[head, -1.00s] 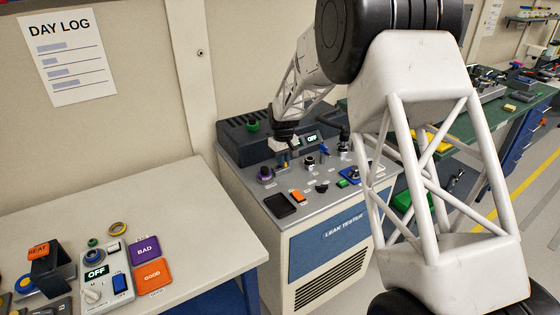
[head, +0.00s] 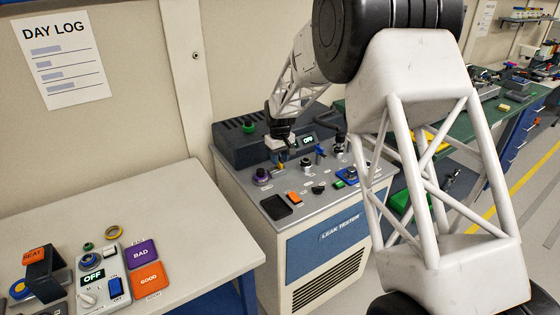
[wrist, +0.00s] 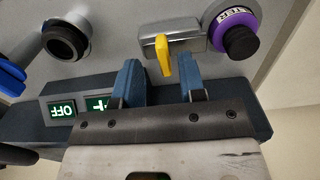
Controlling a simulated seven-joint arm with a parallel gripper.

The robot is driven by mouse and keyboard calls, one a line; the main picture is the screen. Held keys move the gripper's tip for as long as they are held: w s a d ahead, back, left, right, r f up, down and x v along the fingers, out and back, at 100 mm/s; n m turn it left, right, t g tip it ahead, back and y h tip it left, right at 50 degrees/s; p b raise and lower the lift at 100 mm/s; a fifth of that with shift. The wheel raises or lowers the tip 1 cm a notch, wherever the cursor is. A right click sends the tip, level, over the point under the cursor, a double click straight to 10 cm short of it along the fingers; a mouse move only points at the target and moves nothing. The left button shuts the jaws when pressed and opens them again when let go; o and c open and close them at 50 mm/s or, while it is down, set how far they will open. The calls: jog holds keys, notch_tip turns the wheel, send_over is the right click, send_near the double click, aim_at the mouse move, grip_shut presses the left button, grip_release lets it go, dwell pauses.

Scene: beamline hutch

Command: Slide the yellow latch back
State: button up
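The yellow latch (wrist: 162,54) is a short bent tab standing out from a silver metal housing (wrist: 175,32) on the tester's top in the wrist view. My gripper (wrist: 163,68) is open, its two blue fingers apart.
A purple-collared knob (wrist: 235,35) sits right beside the latch housing. A dark round port (wrist: 66,42) and a blue part (wrist: 10,78) are to the left. A lit OFF display (wrist: 62,111) is on the dark rear console. A table with a control box (head: 103,278) stands at left.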

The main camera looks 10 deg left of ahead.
jog(key=shift+r, duration=3.2)
jog(key=shift+d, duration=0.1)
jog(key=s+d+r+m, duration=0.2)
jog(key=s+d+r, duration=0.4)
jog(key=s+d, duration=0.25)
jog(key=s+d+r+m+t, duration=0.1)
jog(key=s+d+r, duration=0.4)
jog(key=s+d, duration=0.3)
jog(key=s+d+r+m, duration=0.2)
jog(key=s+d+r, duration=0.45)
jog(key=d, duration=0.25)
jog(key=s+d+f+m, duration=0.1)
jog(key=s+d, duration=0.3)
jog(key=s, duration=0.6)
jog(key=s+d+f+m+t, duration=0.1)
jog(key=s+d, duration=0.3)
jog(key=s, duration=0.6)
jog(key=s+d+f+m, duration=0.1)
jog(key=s+d, duration=0.3)
jog(key=s, duration=0.5)
jog(key=shift+s+d+f+m+t, duration=0.3)
jog(key=shift+s+d+f+m, duration=0.1)
jog(key=shift+m, duration=0.2)
